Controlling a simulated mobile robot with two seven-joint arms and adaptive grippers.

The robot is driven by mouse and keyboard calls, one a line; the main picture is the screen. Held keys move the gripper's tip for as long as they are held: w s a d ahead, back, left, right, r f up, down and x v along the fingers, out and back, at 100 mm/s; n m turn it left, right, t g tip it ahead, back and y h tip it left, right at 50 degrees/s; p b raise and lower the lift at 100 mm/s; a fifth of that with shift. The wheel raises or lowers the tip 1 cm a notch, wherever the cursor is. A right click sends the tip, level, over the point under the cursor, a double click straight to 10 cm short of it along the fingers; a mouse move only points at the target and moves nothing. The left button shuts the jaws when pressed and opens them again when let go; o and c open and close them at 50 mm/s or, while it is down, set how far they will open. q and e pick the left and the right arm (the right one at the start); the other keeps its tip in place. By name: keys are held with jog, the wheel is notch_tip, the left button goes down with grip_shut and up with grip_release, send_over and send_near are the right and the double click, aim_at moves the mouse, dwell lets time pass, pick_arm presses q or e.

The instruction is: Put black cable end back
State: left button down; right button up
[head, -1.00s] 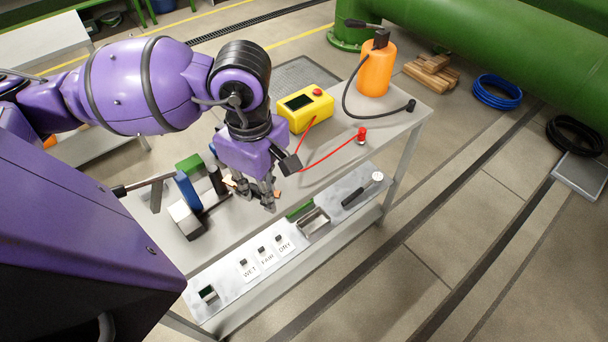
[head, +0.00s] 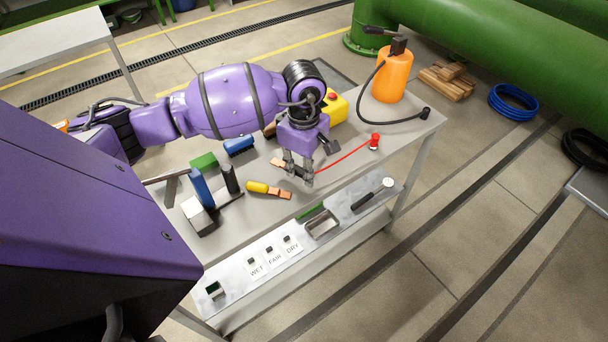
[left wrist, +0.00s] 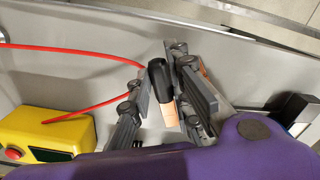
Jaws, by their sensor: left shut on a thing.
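My left gripper (head: 298,178) is low over the grey table, fingers pointing down. In the left wrist view, its fingers are on either side of the black cable end (left wrist: 158,72), a black sleeve with a flat copper tip, and are shut on it. In the head view the fingers mostly hide this piece. A copper strip (head: 277,162) shows just left of the fingers; I cannot tell whether it belongs to the held piece. A yellow end with a copper tip (head: 258,187) lies on the table to the left. My right gripper is not in view.
A yellow tester (head: 338,107) with a red lead and red clip (head: 374,141) lies behind and right. An orange bottle (head: 393,76) stands at the back. A blue piece (head: 239,145) and upright blue and black blocks are left. A WET/FAIR/DRY strip (head: 240,273) runs along the front.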

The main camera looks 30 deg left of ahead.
pick_arm(q)
notch_tip(320, 180, down, 3)
jog(key=shift+w+f, duration=0.15)
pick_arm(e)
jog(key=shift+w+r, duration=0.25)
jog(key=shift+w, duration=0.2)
pick_arm(q)
jog(key=shift+f, duration=0.2)
jog(key=c, duration=2.1)
grip_release()
jog(key=shift+f, duration=0.1)
jog(key=o, duration=0.5)
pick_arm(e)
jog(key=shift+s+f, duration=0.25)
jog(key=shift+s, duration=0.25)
